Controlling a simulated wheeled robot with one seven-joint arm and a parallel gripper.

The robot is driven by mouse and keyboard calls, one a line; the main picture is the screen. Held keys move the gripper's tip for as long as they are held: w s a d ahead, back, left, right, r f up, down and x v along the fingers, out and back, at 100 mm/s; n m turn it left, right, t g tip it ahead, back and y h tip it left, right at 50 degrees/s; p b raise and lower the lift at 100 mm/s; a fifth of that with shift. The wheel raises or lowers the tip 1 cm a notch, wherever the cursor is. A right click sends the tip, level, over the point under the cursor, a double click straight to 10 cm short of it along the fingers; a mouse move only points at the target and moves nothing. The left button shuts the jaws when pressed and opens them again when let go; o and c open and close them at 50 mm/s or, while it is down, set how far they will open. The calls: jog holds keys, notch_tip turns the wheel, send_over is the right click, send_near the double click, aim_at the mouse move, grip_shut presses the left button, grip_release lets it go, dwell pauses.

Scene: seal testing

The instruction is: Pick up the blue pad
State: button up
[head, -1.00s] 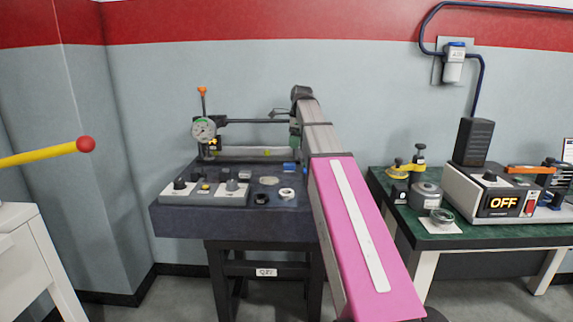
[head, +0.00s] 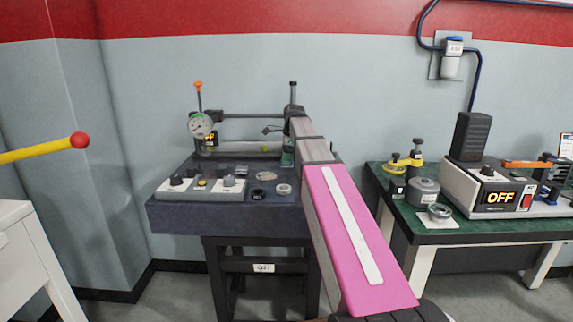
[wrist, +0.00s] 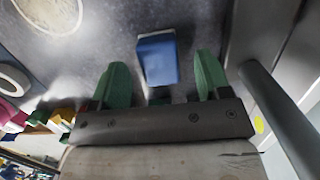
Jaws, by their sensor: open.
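The blue pad (wrist: 157,60) is a small blue block on the dark grey tabletop in the wrist view. It lies between and just beyond the two green fingers of my gripper (wrist: 160,72). The fingers are apart, with a gap on both sides of the pad, and hold nothing. In the head view my gripper (head: 287,159) is low over the right rear part of the dark table (head: 225,216). The pad cannot be made out there, behind my gripper and arm.
A dial gauge (head: 201,125) on a rail stands at the back of the table. A grey control box (head: 203,188) and small round parts (head: 284,189) sit at the front. A grey bar (wrist: 275,110) runs close to the right finger. A green-topped bench (head: 465,232) stands right.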

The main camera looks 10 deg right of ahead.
jog(key=shift+a+f, duration=0.15)
jog(key=shift+f, duration=0.7)
jog(key=c, duration=1)
jog(key=shift+r, duration=0.15)
jog(key=shift+r, duration=0.5)
jog(key=r, duration=0.2)
jog(key=a+r, duration=0.1)
jog(key=shift+s+r, duration=0.25)
jog(key=shift+s, duration=0.05)
jog(key=s+a+r, duration=0.1)
jog(key=a+r, duration=0.1)
jog(key=a, duration=0.1)
jog(key=s+a+r, duration=0.2)
jog(key=a, duration=0.1)
jog(key=s+a+r, duration=0.2)
jog(key=a, duration=0.1)
jog(key=shift+a+r, duration=0.1)
jog(key=shift+r, duration=0.05)
jog(key=shift+o, duration=0.4)
